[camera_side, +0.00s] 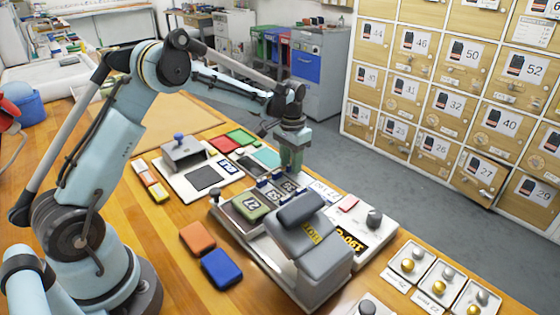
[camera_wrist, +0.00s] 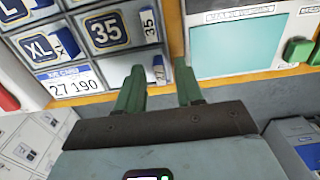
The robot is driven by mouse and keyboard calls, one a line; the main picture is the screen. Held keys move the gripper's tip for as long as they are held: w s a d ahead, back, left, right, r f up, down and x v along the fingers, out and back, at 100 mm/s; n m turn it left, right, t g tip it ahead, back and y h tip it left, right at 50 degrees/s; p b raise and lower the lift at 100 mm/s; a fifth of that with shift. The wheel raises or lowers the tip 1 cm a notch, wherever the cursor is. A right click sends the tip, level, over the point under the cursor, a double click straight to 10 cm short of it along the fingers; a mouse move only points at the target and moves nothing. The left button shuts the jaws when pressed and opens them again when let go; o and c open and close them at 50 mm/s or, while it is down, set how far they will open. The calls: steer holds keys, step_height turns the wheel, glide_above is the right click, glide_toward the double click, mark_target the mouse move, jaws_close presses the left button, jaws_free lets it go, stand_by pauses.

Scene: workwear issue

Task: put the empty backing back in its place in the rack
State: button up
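My gripper (camera_side: 291,168) hangs with its green fingers pointing down just behind the rack (camera_side: 222,222) of numbered patches. In the wrist view the two green fingers (camera_wrist: 159,68) stand apart with nothing visible between them. The rack shows there too, with an XL patch (camera_wrist: 39,47) and a 35 patch (camera_wrist: 106,30) in its compartments. A white card marked 27 190 (camera_wrist: 72,82) is at the rack's edge. I cannot tell for certain which piece is the empty backing; a plain teal panel (camera_wrist: 235,47) in a pale frame lies right of the rack.
A grey press-like device (camera_side: 318,250) stands close in front of the rack. An orange pad (camera_side: 197,238) and a blue pad (camera_side: 221,269) lie to its left. Small trays with knobs (camera_side: 438,282) are at the right edge. Numbered lockers (camera_side: 440,100) stand beyond the table.

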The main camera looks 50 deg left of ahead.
steer(key=shift+r, duration=0.1)
step_height(320, 180, up, 12)
steer(key=f, duration=0.1)
steer(key=s+d+r+t, duration=0.2)
steer(key=s+d+r, duration=0.1)
steer(key=s+r, duration=0.2)
steer(key=s+d+f+t, duration=0.1)
steer(key=s+d+t, duration=0.1)
steer(key=s, duration=0.5)
steer(key=s+d+f+t, duration=0.2)
steer(key=s+d+t, duration=0.1)
steer(key=s, duration=0.5)
steer(key=shift+s+d+f, duration=0.25)
steer(key=shift+s+d, duration=0.05)
steer(key=shift+d, duration=0.15)
